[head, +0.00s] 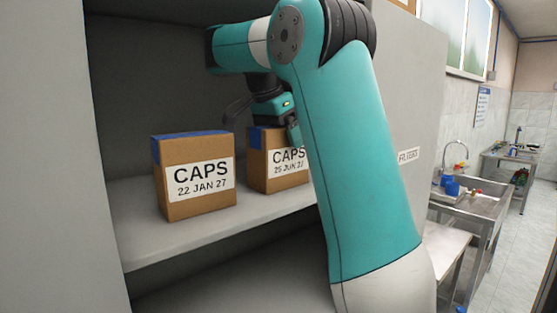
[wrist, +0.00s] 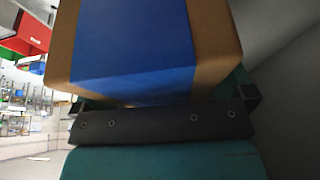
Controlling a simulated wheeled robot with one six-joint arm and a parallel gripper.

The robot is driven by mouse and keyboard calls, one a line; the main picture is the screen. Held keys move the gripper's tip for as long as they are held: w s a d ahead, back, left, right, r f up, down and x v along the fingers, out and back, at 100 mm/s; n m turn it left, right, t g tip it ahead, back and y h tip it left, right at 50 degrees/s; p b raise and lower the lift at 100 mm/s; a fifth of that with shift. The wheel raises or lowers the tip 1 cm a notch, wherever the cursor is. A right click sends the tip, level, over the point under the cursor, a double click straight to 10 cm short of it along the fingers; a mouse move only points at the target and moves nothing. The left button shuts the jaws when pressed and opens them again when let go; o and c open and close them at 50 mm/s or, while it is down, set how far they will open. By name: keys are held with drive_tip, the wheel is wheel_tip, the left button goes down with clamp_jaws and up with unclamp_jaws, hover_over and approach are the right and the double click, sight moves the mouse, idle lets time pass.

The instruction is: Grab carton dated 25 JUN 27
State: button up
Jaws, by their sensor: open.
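The carton labelled CAPS 25 JUN 27 (head: 267,172) stands upright on the shelf, brown with blue tape on top. My arm hides its right side. Another carton, labelled CAPS 22 JAN 27 (head: 194,180), stands to its left with a gap between them. My gripper (head: 266,120) is open at the top of the 25 JUN 27 carton. In the wrist view a brown carton with a wide blue strip (wrist: 150,45) fills the middle, very close to my gripper (wrist: 162,100), with a finger towards each side. I cannot tell whether the fingers touch it.
The grey shelf (head: 150,245) has a side wall at left and a panel at right with a FILTERS label (head: 408,155). The shelf is bare in front of the cartons. A metal sink table (head: 475,200) stands at far right.

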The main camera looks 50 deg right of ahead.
drive_tip(key=shift+f, duration=0.25)
idle(0.5)
drive_tip(key=c, duration=1)
